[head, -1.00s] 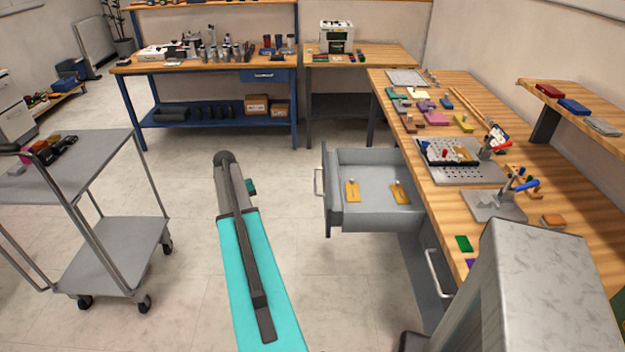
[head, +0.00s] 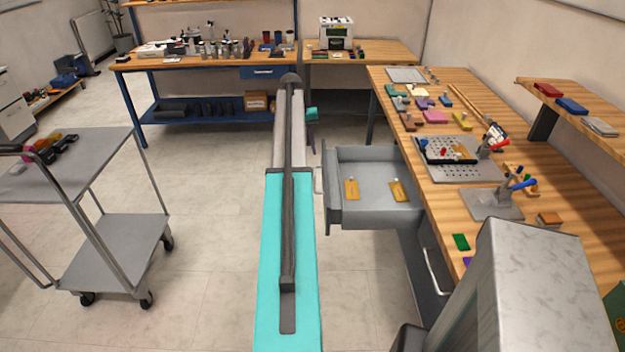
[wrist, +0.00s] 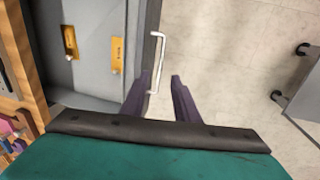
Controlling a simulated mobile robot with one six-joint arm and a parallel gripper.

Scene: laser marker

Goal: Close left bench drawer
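The grey left bench drawer (head: 374,214) stands pulled out from the right-hand workbench (head: 540,165), with two yellow tags lying inside. In the wrist view the drawer (wrist: 92,75) is at left, with its pale bar handle (wrist: 155,58) on the front panel. My gripper (wrist: 160,76) is open and empty, its two dark purple fingers apart. The near end of the handle appears between the fingers in that picture; I cannot tell whether they touch. In the head view my gripper is mostly hidden behind my arm, with one finger (head: 311,138) showing left of the drawer front.
A grey cart (head: 115,245) stands at the left. Another drawer handle (head: 436,272) is lower on the bench, nearer me. A blue-framed bench (head: 190,66) is at the back. The floor between cart and drawer is clear apart from my arm.

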